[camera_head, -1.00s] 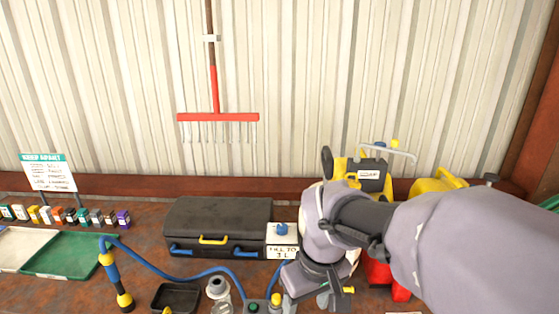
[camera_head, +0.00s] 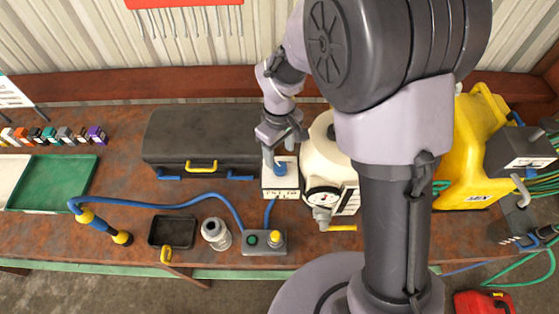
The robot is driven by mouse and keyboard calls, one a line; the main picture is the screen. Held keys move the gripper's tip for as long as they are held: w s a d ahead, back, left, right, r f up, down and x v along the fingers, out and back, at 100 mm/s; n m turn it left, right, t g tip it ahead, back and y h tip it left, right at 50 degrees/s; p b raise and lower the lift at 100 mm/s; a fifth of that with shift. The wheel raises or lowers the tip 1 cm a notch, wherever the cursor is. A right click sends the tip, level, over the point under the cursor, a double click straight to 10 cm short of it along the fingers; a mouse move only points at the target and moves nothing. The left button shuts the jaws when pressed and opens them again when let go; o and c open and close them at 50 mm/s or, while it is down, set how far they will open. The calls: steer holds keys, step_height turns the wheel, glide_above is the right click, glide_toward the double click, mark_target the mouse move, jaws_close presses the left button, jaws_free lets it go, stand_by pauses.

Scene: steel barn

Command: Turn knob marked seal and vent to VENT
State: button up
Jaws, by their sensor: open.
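A small white box (camera_head: 281,190) stands at the right end of the black case and carries a blue knob (camera_head: 280,169) on top. The lettering on its front is too small to read, and I see no legible seal or vent mark. My gripper (camera_head: 279,160) points down right over the blue knob. It is open, with its fingers close beside the knob. I cannot tell whether they touch it. The gripper hides part of the knob, so its setting cannot be made out.
A white tank (camera_head: 330,160) with a gauge stands close on the right, partly behind my arm. The black case (camera_head: 201,140) is close on the left. A yellow container (camera_head: 470,140) stands farther right.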

mark_target(280, 166)
step_height(280, 166, down, 6)
steer(key=shift+s+r, duration=0.1)
steer(key=shift+r, duration=0.15)
steer(key=shift+f, duration=0.7)
jaws_close()
